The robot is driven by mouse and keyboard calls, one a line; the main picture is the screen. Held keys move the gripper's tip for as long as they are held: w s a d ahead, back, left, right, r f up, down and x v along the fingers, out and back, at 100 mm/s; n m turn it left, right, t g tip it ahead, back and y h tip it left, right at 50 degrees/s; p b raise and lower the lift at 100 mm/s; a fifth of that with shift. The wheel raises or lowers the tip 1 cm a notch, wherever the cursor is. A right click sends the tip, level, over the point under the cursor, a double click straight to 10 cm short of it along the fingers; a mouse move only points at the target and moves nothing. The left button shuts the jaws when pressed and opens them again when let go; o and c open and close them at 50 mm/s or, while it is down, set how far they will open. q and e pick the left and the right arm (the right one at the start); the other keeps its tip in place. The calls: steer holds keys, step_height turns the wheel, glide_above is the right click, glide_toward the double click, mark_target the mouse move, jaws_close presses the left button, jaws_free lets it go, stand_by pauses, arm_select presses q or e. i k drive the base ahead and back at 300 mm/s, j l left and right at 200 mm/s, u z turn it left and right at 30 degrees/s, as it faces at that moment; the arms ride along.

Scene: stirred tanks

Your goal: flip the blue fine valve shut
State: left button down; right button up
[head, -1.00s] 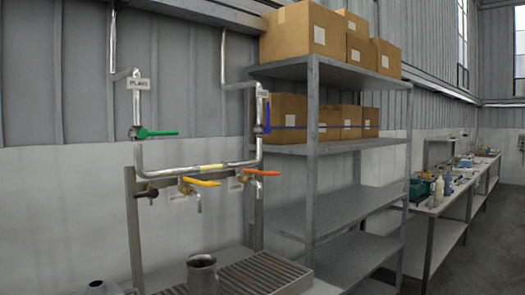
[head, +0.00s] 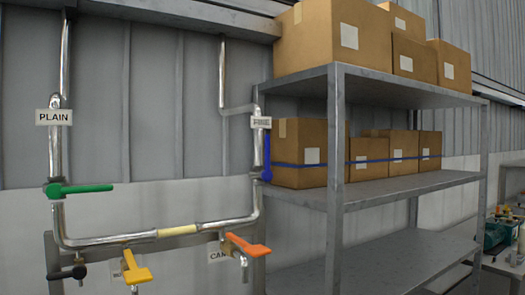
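The blue valve handle (head: 267,157) is on the right vertical pipe, just below a small label (head: 261,122) that seems to read FINE. The handle stands upright, in line with its pipe. A green valve handle (head: 85,189) sits on the left pipe under the PLAIN label (head: 54,117) and lies level, across its pipe. Neither of my grippers shows in the head view.
A metal shelf (head: 390,192) with cardboard boxes (head: 345,38) stands close to the right of the blue handle.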

mark_target(268, 154)
steer(key=i+l+u, duration=0.1)
steer(key=i+l, duration=0.15)
steer(key=l+u, duration=0.15)
steer(key=l, duration=2.35)
